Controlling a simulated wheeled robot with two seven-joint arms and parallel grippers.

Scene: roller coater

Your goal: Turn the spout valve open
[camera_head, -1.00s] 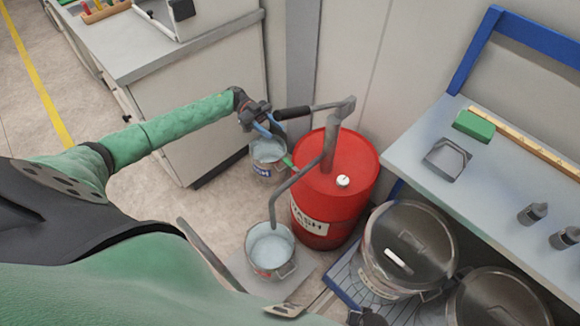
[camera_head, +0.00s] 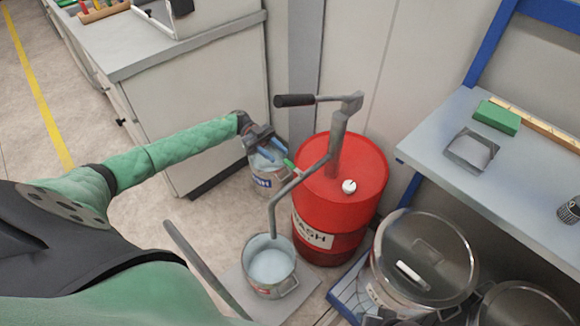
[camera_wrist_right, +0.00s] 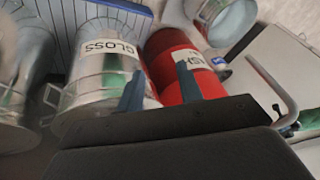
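The red wash drum (camera_head: 339,205) stands in the middle with a grey pump and a bent spout pipe (camera_head: 273,213). A small green lever, apparently the spout valve (camera_head: 290,165), sticks out from the spout's upper bend. My left gripper (camera_head: 268,149) has blue fingers and is just left of this lever, below the pump handle (camera_head: 298,100). Its fingers look parted, with nothing seen between them; contact with the lever cannot be told. My right gripper (camera_wrist_right: 160,84) is open and empty in the right wrist view, where part of the drum (camera_wrist_right: 180,58) shows beyond it.
A bucket of pale liquid (camera_head: 247,276) stands under the spout's mouth. Another bucket (camera_head: 268,180) stands behind my left gripper. Lidded metal cans (camera_head: 425,250) are right of the drum. A bench (camera_head: 520,190) is at right and a cabinet (camera_head: 200,115) at the back left.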

